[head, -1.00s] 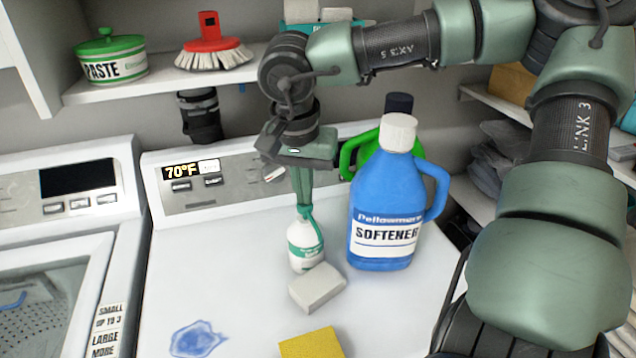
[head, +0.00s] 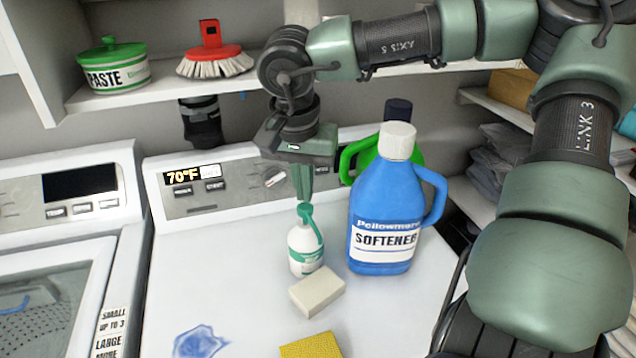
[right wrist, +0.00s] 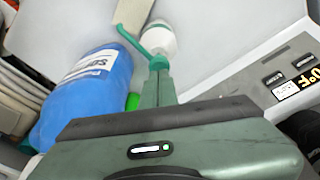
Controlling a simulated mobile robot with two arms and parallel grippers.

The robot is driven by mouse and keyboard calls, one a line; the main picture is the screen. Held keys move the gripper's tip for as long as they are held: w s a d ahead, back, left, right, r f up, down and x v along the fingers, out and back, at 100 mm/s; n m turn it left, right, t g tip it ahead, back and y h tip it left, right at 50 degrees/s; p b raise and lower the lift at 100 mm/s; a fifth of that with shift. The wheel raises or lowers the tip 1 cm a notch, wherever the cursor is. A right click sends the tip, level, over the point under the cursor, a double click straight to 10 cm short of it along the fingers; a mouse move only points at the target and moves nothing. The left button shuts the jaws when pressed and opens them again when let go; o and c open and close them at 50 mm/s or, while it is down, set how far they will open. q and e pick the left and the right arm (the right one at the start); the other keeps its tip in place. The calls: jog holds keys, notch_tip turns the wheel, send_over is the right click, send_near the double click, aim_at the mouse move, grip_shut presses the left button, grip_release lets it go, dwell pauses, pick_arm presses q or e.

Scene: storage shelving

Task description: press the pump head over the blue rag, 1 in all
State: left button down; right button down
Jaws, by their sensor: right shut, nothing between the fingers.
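The pump bottle (head: 305,250) is white with a green label and stands upright on the white machine top. Its green pump head (head: 305,210) has a spout that slopes down to the right and front. The pump also shows in the right wrist view (right wrist: 157,42). My right gripper (head: 303,192) is shut and empty, pointing down just above the pump head; I cannot tell whether the tips touch it. A flat, crumpled-looking blue patch (head: 198,342), which may be the blue rag, lies at the front left, apart from the bottle. My left gripper is not in view.
A blue softener jug (head: 378,215) stands close right of the pump, with a green jug (head: 365,155) behind it. A pale block (head: 317,291) and a yellow sponge (head: 311,346) lie in front. A shelf (head: 160,92) hangs behind. The top's left side is clear.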

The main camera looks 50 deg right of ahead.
jog(key=shift+r, duration=0.1)
dwell(0.5)
notch_tip(320, 180, up, 6)
jog(key=p, duration=0.4)
dwell(0.6)
